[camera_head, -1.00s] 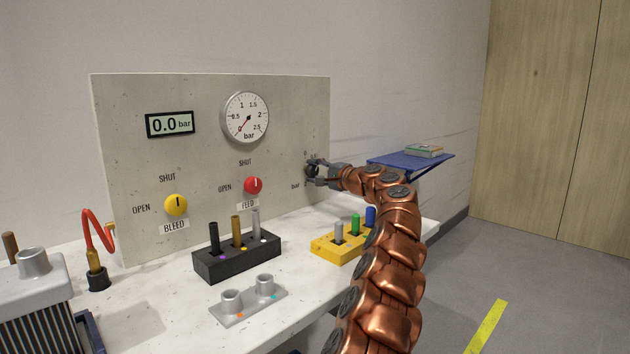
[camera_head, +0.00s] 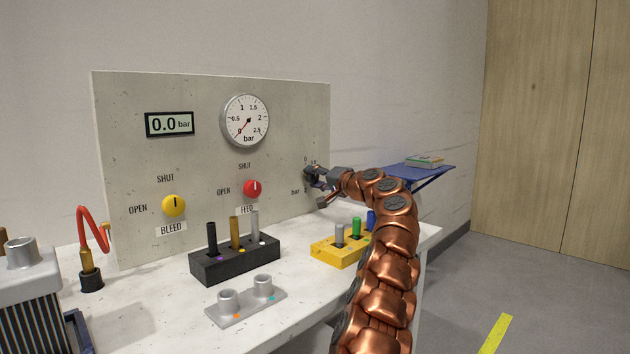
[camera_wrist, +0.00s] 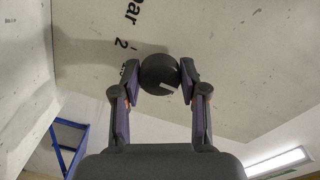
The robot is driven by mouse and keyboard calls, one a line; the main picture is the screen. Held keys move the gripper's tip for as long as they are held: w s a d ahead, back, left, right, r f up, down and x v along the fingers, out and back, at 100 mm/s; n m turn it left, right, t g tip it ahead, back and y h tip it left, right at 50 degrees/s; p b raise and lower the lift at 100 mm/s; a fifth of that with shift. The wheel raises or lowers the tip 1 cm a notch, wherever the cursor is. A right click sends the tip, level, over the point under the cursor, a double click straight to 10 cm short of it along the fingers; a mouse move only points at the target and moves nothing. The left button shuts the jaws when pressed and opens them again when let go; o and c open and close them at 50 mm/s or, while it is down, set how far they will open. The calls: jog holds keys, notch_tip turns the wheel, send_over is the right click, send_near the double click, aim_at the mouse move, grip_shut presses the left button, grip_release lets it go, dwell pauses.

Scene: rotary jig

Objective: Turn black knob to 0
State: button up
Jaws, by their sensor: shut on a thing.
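The black knob (camera_wrist: 160,74) sits on the panel between my fingers in the wrist view, with a white pointer mark on its face. In the head view the knob (camera_head: 309,173) is at the panel's right edge, mostly covered by my gripper (camera_head: 320,180). In the wrist view my gripper (camera_wrist: 160,82) has a finger on each side of the knob and is shut on it. The printed "bar" and "2" show beside the knob in the wrist view. Part of the scale is hidden by my fingers.
The panel (camera_head: 205,100) has a dial gauge (camera_head: 245,121) near zero, a display (camera_head: 170,124) reading 0.0 bar, a yellow knob (camera_head: 173,206) and a red knob (camera_head: 252,188). A black block (camera_head: 235,262) and yellow block (camera_head: 335,252) with pegs stand on the bench below.

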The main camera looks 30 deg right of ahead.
dwell(0.3)
jog(key=o, duration=1.1)
jog(key=shift+o, duration=0.2)
jog(key=shift+s+d+r, duration=0.1)
jog(key=shift+s+r, duration=0.05)
jog(key=shift+s, duration=0.55)
jog(key=v, duration=1)
jog(key=shift+s, duration=0.15)
jog(key=shift+s+d, duration=0.15)
